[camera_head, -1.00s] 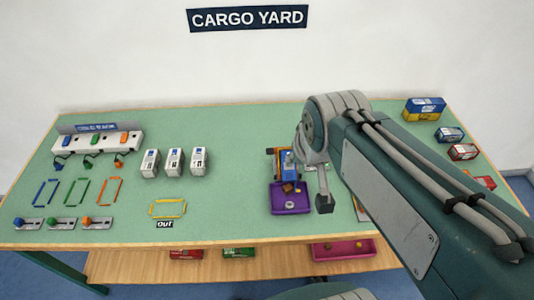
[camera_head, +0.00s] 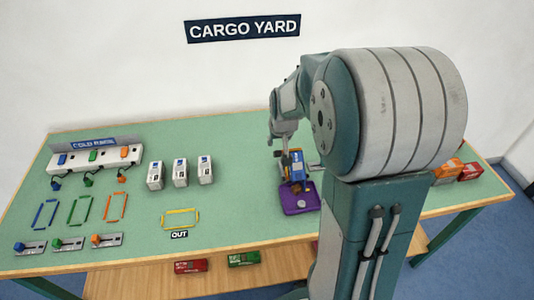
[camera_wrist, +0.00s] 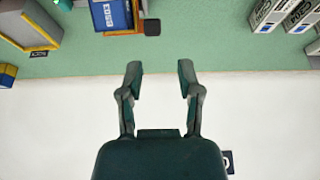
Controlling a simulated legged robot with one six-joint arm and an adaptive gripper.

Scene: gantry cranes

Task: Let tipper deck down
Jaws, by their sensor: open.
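The tipper (camera_head: 293,167), with a blue deck and orange parts, stands at the back of a purple tray (camera_head: 289,207) in the head view. The deck's tilt cannot be made out clearly at this size, and my arm partly covers its surroundings. The wrist view shows a blue body with an orange edge (camera_wrist: 112,14), apparently the tipper, and a black block beside it at the top. My gripper (camera_wrist: 159,67) is open and empty, its two fingers apart from the blue body. In the head view my wrist is just above and behind the tipper.
White boxes (camera_head: 180,173) stand left of the tipper. A yellow outline (camera_head: 181,218) marked OUT lies in front of them. A white rack (camera_head: 95,157) and sliding switches (camera_head: 68,244) are at the left. Red and orange boxes (camera_head: 470,171) sit at the right.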

